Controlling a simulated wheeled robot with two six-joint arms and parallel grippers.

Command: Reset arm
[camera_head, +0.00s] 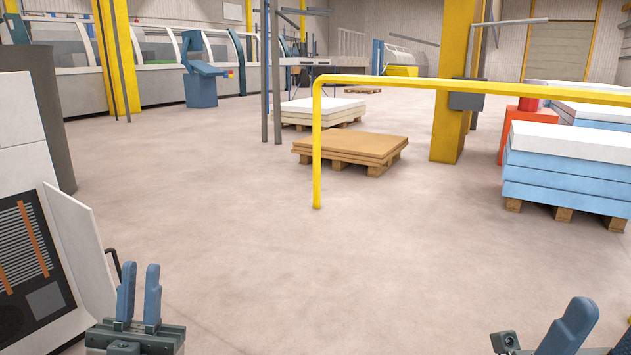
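My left gripper (138,294) is at the lower left, with two blue-grey fingers pointing up. A narrow gap shows between the fingers, and nothing is held in it. It is in front of a white cabinet with an open door. My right gripper (572,330) is at the lower right corner, cut off by the frame edge. Only one blue finger shows clearly, so its opening is hidden. No object touches either gripper.
A white cabinet (20,185) with an open door (80,255) stands close on the left. A yellow rail (317,150) crosses ahead to the right. Pallets with brown boards (350,147) and blue-white stacks (565,180) stand beyond. The middle floor is clear.

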